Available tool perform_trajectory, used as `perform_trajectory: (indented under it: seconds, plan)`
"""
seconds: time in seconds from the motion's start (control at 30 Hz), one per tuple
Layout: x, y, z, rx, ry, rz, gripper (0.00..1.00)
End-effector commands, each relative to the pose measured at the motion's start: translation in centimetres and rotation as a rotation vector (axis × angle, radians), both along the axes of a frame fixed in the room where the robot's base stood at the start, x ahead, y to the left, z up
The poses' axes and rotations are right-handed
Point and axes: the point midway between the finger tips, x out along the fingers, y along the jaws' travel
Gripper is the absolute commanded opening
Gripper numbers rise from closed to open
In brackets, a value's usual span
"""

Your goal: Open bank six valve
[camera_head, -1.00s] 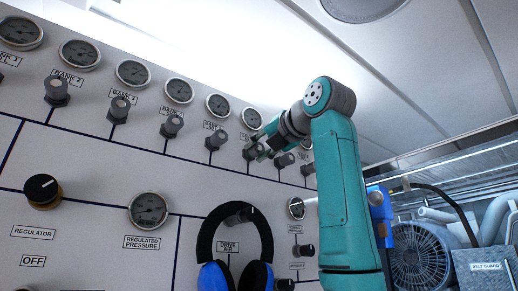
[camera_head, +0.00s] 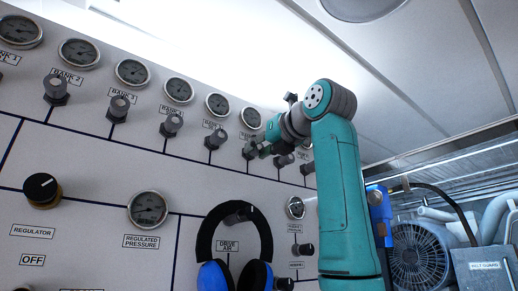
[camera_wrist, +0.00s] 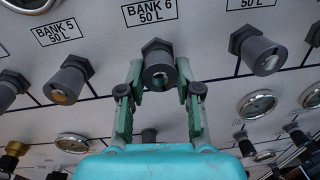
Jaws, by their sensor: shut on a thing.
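The bank six valve is a dark grey knob (camera_wrist: 158,76) under the "BANK 6 50 L" label (camera_wrist: 150,13) in the wrist view. My gripper (camera_wrist: 160,84) has one green finger on each side of this knob and is shut on it. In the head view, my gripper (camera_head: 257,149) is at the panel, at the valve below the right-hand gauges. The fingers and wrist partly hide that valve there. I cannot read the knob's turn position.
The bank five valve (camera_wrist: 66,80) is close on the left, and another valve (camera_wrist: 258,52) is close on the right. Blue headphones (camera_head: 262,235) hang on the panel below. A regulator knob (camera_head: 42,190) is at lower left. A fan (camera_head: 420,252) stands at right.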

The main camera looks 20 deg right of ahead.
Motion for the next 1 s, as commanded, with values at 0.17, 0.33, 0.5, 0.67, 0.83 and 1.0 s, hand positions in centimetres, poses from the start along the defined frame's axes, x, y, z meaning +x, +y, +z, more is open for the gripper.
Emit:
perform_trajectory:
  seconds: [0.17, 0.33, 0.5, 0.67, 0.83, 1.0]
  plan:
    - [0.1, -0.1, -0.2, -0.003, 0.006, 0.000, 0.00]
    - [0.1, 0.0, -0.2, -0.002, 0.006, 0.000, 0.36]
    - [0.1, 0.0, -0.1, -0.001, 0.004, -0.001, 0.59]
    - [0.0, 0.0, -0.1, -0.001, 0.002, -0.001, 0.59]
    - [-0.5, -0.2, 0.0, -0.001, 0.000, -0.001, 0.59]
    - [-2.9, -0.9, 0.0, -0.001, -0.003, -0.002, 0.59]
